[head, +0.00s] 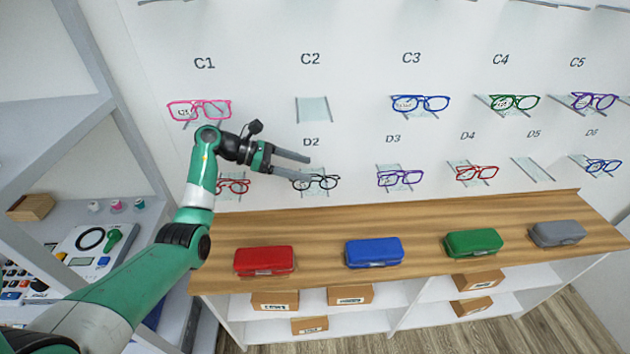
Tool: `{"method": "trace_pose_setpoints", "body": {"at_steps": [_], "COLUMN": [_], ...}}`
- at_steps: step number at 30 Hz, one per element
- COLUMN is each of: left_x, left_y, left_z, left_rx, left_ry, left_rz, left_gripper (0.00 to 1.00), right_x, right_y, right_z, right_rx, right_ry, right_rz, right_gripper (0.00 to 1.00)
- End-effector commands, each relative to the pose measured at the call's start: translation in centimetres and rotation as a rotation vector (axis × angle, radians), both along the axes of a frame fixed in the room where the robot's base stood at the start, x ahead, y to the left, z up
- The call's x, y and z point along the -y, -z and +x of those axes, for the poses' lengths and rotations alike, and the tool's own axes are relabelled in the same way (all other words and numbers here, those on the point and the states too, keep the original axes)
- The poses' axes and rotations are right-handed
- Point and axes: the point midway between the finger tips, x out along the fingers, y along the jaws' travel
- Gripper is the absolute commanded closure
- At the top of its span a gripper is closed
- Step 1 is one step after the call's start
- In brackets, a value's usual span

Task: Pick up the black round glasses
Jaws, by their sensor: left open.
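The black round glasses (316,183) sit on the small wall holder under the label D2, in the lower row. My left gripper (307,168) comes in from the left with its fingers pointing right. In the picture its fingertips are just above the glasses, and the fingers are apart with nothing between them. I cannot tell from this view how far the fingers are from the wall or whether they touch the frame. My right gripper is not in view.
Red glasses (233,186) hang left of D2, partly behind my arm; purple glasses (400,178) hang at D3. Pink glasses (199,110) are above left. The C2 holder (314,110) is empty. Below, a wooden counter (330,222) carries red (264,261), blue, green and grey cases.

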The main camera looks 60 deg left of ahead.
Motion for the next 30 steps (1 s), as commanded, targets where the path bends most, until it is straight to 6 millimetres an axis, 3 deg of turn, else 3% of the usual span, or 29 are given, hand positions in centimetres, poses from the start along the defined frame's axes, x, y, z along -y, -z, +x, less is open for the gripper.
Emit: {"method": "trace_pose_setpoints", "body": {"at_steps": [5,13,20,30], "left_x": [0.3,1.9,2.0,2.0], "left_y": [0.5,2.6,2.5,2.5], "left_z": [0.5,3.9,4.2,4.2], "left_rx": [0.0,-0.001,0.001,-0.001], "left_ry": [0.001,0.001,-0.001,-0.002], "left_rz": [0.0,0.001,0.002,0.001], "left_gripper": [0.22,0.22,0.22,0.82], "right_x": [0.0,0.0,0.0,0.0], "right_y": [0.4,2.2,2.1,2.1], "right_z": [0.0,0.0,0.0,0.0], "right_rx": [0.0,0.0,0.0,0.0], "right_ry": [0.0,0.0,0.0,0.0], "right_rz": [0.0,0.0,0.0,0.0], "right_gripper": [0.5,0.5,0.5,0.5]}}
